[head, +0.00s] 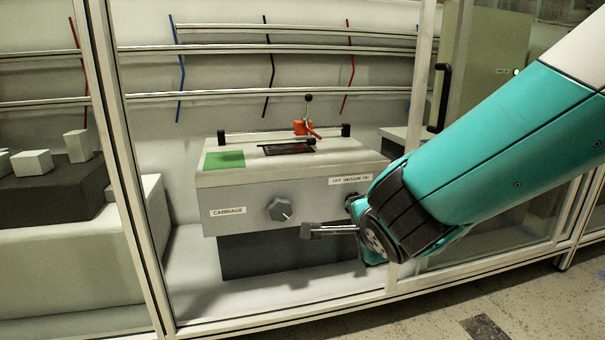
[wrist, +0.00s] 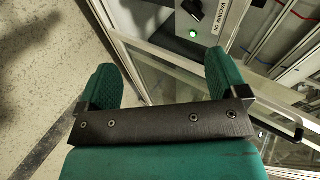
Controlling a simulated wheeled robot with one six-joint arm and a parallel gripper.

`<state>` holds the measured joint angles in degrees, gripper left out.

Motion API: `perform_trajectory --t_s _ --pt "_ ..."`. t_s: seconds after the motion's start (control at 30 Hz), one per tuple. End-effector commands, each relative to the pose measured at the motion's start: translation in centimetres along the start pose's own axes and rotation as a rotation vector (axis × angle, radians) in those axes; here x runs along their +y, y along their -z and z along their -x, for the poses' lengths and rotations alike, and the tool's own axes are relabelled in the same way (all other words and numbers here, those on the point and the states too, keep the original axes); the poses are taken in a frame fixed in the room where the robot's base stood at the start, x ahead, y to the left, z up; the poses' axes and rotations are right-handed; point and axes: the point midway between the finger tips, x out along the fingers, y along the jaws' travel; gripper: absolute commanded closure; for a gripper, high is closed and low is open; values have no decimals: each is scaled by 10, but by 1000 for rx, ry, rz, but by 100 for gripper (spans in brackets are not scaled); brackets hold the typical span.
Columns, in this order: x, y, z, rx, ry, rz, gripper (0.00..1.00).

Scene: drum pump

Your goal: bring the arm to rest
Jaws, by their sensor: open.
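My arm (head: 500,145) reaches in from the right in the head view, its wrist end in front of the machine's right front corner. My gripper (wrist: 161,72) shows in the wrist view with its two green fingers wide apart and nothing between them. In the head view its fingers cannot be made out clearly. A grey bar (head: 330,231) with a blocky end juts left beside my wrist; I cannot tell what it belongs to. My wrist partly covers the vacuum control.
A glazed frame with a pale post (head: 128,170) surrounds the machine; another post (head: 418,90) stands behind my arm. A green lamp (wrist: 193,32) glows in the wrist view. Floor (wrist: 45,70) is clear at left.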

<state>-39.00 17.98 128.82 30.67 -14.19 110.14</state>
Motion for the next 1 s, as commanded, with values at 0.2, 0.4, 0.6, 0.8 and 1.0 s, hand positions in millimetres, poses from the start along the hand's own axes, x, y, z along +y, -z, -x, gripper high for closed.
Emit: perform_trajectory --t_s 0.2,0.4,0.6,0.8,1.0 --pt "-14 31 107 -263 -288 502 8" --pt "-14 35 215 -671 -314 1019 8" --pt "-16 36 313 -1039 -139 1479 8" --pt "-55 44 364 -1136 -68 1601 8" --pt "-112 54 402 -1134 -68 1600 8"
